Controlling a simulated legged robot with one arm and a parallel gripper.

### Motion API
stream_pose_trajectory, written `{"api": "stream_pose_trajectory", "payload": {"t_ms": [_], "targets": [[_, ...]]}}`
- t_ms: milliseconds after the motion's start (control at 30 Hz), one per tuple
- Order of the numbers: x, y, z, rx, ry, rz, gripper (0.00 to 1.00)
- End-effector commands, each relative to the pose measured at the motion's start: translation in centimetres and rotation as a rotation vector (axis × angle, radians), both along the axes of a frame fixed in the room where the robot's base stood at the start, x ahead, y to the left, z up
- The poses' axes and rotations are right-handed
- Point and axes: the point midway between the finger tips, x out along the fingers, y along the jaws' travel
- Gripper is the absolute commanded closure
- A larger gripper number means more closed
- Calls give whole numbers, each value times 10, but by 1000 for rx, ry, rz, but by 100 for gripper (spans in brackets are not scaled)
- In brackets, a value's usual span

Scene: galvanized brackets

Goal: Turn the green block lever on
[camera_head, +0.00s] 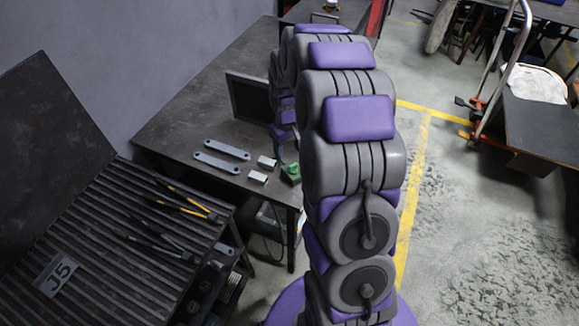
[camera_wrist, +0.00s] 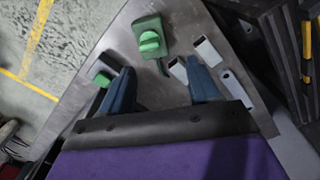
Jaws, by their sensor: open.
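A green block (camera_wrist: 149,24) with a round, ridged green knob (camera_wrist: 150,42) sits on the dark table, at the top centre of the wrist view. In the head view a green block (camera_head: 291,173) shows at the table's near right corner, partly beside my arm. A second small green piece (camera_wrist: 102,78) shows next to my left finger in the wrist view. My gripper (camera_wrist: 161,84) is open, with nothing between its two blue-grey fingers, and points toward the knobbed block, apart from it in the picture. In the head view the gripper is hidden or not clearly visible behind my arm.
Two small pale brackets (camera_head: 267,161) (camera_head: 258,178) lie close left of the green block, with two flat grey bars (camera_head: 227,149) (camera_head: 217,162) farther left. A dark panel (camera_head: 248,98) stands behind. A slatted bench (camera_head: 110,235) holds tools. The table's back left is clear.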

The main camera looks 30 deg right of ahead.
Motion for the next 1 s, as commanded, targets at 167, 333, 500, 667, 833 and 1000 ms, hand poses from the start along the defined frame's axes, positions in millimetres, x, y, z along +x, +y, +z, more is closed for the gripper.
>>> {"api": "stream_pose_trajectory", "payload": {"t_ms": [167,333,500,667,833,1000], "targets": [[0,0,13,0,0,0,38],[1,0,24,-1,-1,0,38],[1,0,35,-2,-3,0,38],[1,0,46,-2,-4,0,38],[1,0,56,-2,-3,0,38],[0,0,67,-1,-1,0,38]]}}
